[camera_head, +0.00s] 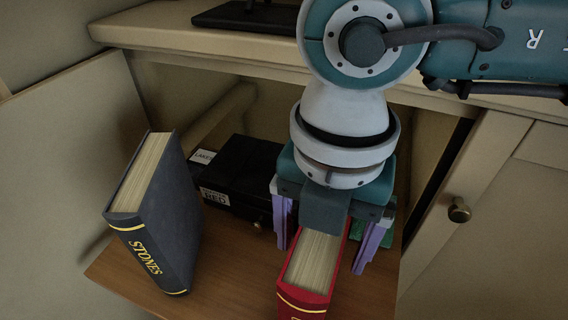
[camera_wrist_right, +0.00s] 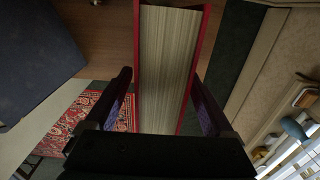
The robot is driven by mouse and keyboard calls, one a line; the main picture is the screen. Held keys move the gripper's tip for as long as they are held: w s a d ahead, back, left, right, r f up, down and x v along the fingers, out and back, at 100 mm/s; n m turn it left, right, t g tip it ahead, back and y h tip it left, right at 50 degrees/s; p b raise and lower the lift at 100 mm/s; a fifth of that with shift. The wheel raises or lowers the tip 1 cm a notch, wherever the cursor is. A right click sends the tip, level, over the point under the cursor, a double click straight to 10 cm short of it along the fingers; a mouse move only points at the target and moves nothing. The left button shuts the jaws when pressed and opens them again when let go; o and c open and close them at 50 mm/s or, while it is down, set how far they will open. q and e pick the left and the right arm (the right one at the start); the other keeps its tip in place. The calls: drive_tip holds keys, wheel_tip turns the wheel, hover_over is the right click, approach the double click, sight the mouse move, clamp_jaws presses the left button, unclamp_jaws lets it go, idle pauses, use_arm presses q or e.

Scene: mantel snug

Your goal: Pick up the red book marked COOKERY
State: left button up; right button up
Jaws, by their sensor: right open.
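The red book (camera_head: 310,268) stands upright on the wooden shelf with its cream page edges facing up. Its spine lettering is cut off by the bottom of the head view, so I cannot read the title. My right gripper (camera_head: 326,246) is above the book, pointing down, with one purple finger on each side of it. In the right wrist view the book (camera_wrist_right: 168,65) runs between the open fingers (camera_wrist_right: 162,76), with narrow gaps visible beside it. My left gripper is not in view.
A dark book marked STONES (camera_head: 160,225) stands to the left, apart from the red one. Behind is a black box (camera_head: 245,170) with labels. A thick ledge (camera_head: 200,38) overhangs the shelf (camera_head: 235,270). A cabinet door with a round knob (camera_head: 459,210) is at right.

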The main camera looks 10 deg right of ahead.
drive_tip(key=shift+f, duration=0.1)
drive_tip(key=shift+c, duration=0.2)
clamp_jaws()
idle(0.5)
